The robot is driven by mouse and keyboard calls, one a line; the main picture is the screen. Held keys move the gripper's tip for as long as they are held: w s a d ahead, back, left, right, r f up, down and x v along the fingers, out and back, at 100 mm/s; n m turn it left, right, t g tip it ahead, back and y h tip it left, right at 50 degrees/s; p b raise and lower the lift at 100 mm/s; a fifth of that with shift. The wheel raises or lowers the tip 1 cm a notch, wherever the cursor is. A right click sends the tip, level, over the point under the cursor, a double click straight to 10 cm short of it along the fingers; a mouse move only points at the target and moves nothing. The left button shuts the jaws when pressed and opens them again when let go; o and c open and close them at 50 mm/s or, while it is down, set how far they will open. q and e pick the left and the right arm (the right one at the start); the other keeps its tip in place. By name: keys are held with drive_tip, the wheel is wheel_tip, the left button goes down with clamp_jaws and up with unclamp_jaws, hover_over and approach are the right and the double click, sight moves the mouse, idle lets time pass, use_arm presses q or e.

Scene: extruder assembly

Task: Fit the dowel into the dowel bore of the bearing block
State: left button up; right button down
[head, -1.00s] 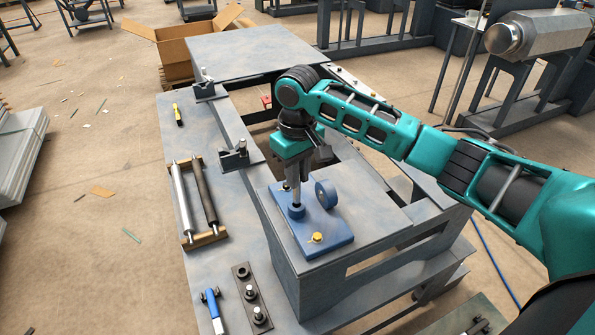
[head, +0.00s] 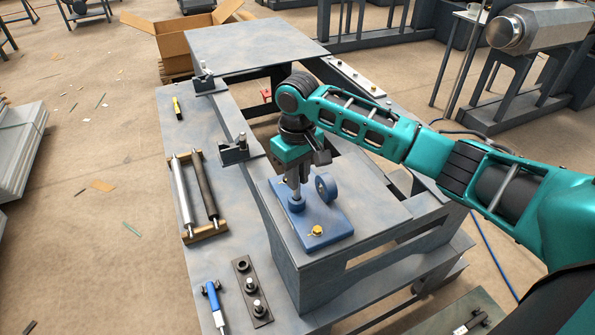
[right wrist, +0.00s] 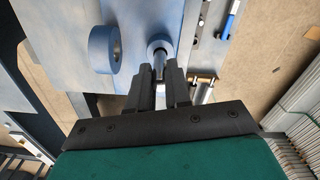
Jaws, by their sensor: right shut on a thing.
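The bearing block (head: 330,225) is a blue plate on the raised grey bench. It has an upright ring and a round boss (head: 297,204) with the bore. My right gripper (head: 294,180) is directly above the boss, pointing down, shut on the steel dowel (head: 296,193). The dowel stands about upright, and its lower end meets the top of the boss. I cannot tell how deep it sits in the bore. In the right wrist view the dowel (right wrist: 159,66) runs from the fingers (right wrist: 160,82) to the boss (right wrist: 156,44). My left gripper is not in view.
The upright blue ring (head: 326,188) stands close to the right of the fingers. A yellow knob (head: 316,231) is at the plate's front. A roller frame (head: 198,197), a dark plate with pegs (head: 252,290) and a blue-handled tool (head: 212,303) lie on the lower left table.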

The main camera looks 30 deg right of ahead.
drive_tip(key=shift+f, duration=0.7)
drive_tip(key=c, duration=1)
unclamp_jaws()
wheel_tip(320, 180, up, 13)
